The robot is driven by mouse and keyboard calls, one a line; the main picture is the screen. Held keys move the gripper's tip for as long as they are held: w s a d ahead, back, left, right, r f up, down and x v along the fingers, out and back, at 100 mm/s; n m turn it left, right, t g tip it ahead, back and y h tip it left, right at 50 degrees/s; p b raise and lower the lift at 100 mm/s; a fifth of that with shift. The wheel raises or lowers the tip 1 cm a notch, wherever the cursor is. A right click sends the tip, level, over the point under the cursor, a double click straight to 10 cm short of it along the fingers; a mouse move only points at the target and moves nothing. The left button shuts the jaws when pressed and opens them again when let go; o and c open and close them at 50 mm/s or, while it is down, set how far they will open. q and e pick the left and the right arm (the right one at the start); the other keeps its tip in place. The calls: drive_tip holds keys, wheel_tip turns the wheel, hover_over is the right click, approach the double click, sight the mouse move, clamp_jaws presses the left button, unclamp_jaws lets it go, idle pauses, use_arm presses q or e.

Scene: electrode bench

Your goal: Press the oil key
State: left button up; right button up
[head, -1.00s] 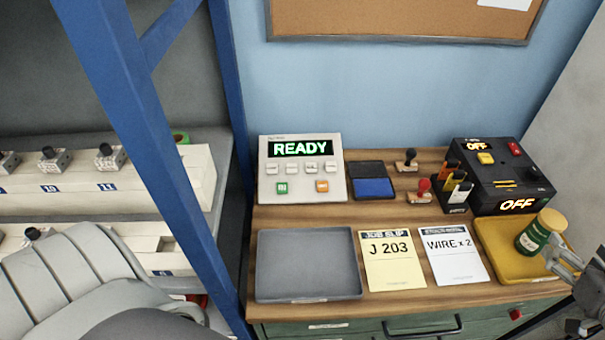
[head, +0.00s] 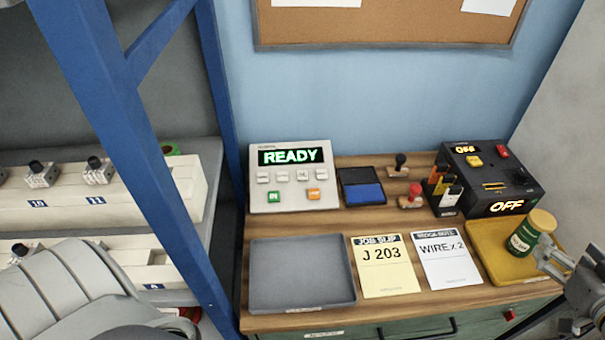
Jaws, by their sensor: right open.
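A pale grey key panel (head: 322,194) stands at the back left of the bench, its display (head: 291,156) reading READY in green. Below the display is a row of small light keys (head: 283,177), then a green key (head: 275,197) and an orange key (head: 314,194). The key labels are too small to read, so I cannot tell which is the oil key. My right gripper (head: 556,262) is open at the right edge, beside a green jar with a yellow lid (head: 524,240), far from the panel. Whether it touches the jar is unclear. My left gripper is not in view.
A grey tray (head: 302,243), a J 203 slip (head: 385,277) and a WIRE x 2 note (head: 447,264) lie in front. An ink pad (head: 364,194) and stamps (head: 411,197) sit right of the panel. A black box (head: 497,181) reads OFF. The jar is in a yellow tray (head: 489,262). A blue post (head: 165,190) stands left.

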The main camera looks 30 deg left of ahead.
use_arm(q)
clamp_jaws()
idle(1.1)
